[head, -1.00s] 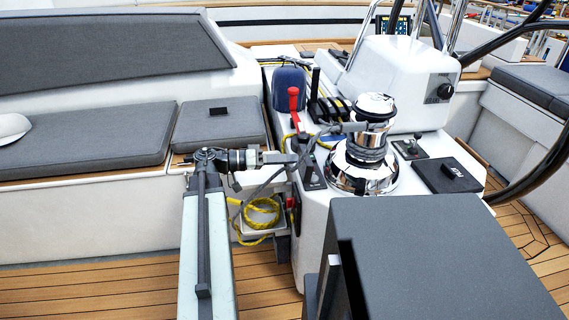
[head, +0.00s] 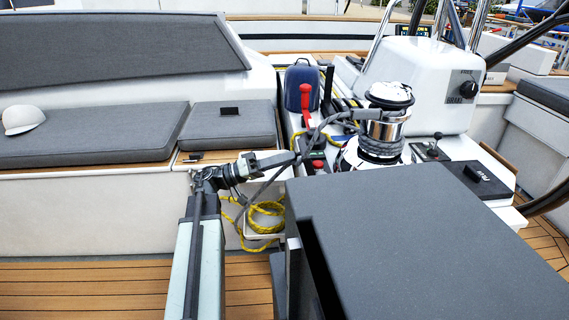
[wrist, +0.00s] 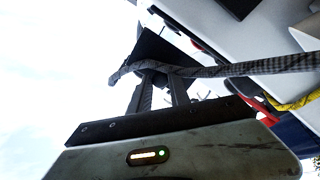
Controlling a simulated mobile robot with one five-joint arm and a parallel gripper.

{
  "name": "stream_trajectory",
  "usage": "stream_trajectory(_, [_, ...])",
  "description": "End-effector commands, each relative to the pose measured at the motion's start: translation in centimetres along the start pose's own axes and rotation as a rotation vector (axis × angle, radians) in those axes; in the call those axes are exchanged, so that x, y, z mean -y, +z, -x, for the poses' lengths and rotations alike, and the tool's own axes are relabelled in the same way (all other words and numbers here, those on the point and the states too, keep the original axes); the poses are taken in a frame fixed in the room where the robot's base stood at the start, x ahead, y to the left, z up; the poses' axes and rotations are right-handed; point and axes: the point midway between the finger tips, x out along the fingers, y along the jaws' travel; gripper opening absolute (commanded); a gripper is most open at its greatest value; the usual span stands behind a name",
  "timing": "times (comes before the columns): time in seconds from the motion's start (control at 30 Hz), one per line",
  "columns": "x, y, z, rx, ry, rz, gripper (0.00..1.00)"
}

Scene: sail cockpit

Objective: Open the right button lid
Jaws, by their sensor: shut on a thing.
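My gripper (head: 290,158) is shut on the grey rope (head: 268,182) beside the console's left edge. In the wrist view, the jaws (wrist: 160,75) hold the rope (wrist: 235,68), which runs off to the right. In the head view, the rope leads up to the chrome winch (head: 384,130), and its loose part hangs below the jaws. A small dark button panel (head: 318,153) with a red spot lies on the console just right of my gripper. I cannot make out its button lids or tell whether the right one is open.
A red lever (head: 306,98) stands behind the panel. A coiled yellow rope (head: 263,217) hangs below my gripper. A black box (head: 473,180) and a small joystick (head: 432,147) sit right of the winch.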

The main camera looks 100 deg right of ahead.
Motion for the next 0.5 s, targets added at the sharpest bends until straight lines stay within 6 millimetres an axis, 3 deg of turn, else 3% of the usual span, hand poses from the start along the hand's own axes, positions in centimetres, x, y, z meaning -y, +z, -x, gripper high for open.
stream_trajectory(0.23, [0.06,-0.39,-0.48,-0.007,0.006,0.002,0.0])
stream_trajectory(0.27, [0.07,-0.38,-0.51,-0.007,0.006,0.002,0.29])
stream_trajectory(0.5, [0.09,-0.2,-0.62,-0.002,0.007,0.003,0.32])
